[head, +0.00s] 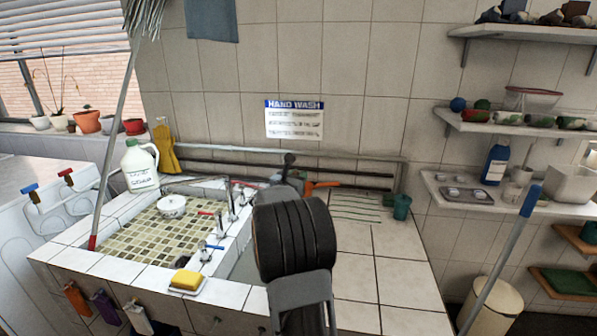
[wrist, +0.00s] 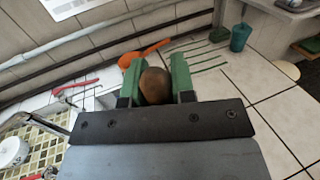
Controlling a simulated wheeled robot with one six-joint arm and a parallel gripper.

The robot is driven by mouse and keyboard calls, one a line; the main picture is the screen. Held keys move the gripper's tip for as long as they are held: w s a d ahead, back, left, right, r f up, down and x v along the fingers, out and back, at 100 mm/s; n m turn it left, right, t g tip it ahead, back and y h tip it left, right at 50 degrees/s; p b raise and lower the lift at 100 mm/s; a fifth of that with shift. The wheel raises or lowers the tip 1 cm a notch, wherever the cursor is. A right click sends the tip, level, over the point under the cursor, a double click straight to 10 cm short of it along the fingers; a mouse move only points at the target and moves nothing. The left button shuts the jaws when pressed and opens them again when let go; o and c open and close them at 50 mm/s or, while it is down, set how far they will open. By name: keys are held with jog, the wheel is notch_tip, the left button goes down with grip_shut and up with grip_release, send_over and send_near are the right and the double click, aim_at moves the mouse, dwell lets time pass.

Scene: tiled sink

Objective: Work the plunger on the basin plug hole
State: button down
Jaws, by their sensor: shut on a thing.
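My gripper (wrist: 156,78) has green fingers, shut on a brown rounded handle end (wrist: 155,88), which looks like the top of the plunger. The rest of the plunger is hidden below the gripper. In the head view, my dark arm covers most of the gripper and whatever is under it. The mosaic-tiled basin (head: 140,236) lies left of my arm, and its edge shows at the lower left of the wrist view (wrist: 45,150). A second basin (head: 246,264) shows partly beside my arm. I cannot make out the plug hole, or whether the plunger touches anything.
Taps (head: 232,200) stand on the ledge between the basins. A white lidded pot (head: 172,206), a yellow sponge (head: 186,280) and a white jug (head: 139,166) are to the left. An orange tool (wrist: 145,53) lies behind the gripper.

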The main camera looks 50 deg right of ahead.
notch_tip(320, 180, down, 14)
jog(key=b, duration=1.4)
jog(key=shift+f, duration=0.25)
jog(key=shift+f+b, duration=0.45)
jog(key=shift+b, duration=0.25)
dwell(0.5)
jog(key=shift+f+b, duration=0.2)
jog(key=shift+b, duration=0.1)
jog(key=shift+f, duration=0.1)
dwell(0.3)
jog(key=shift+r, duration=0.75)
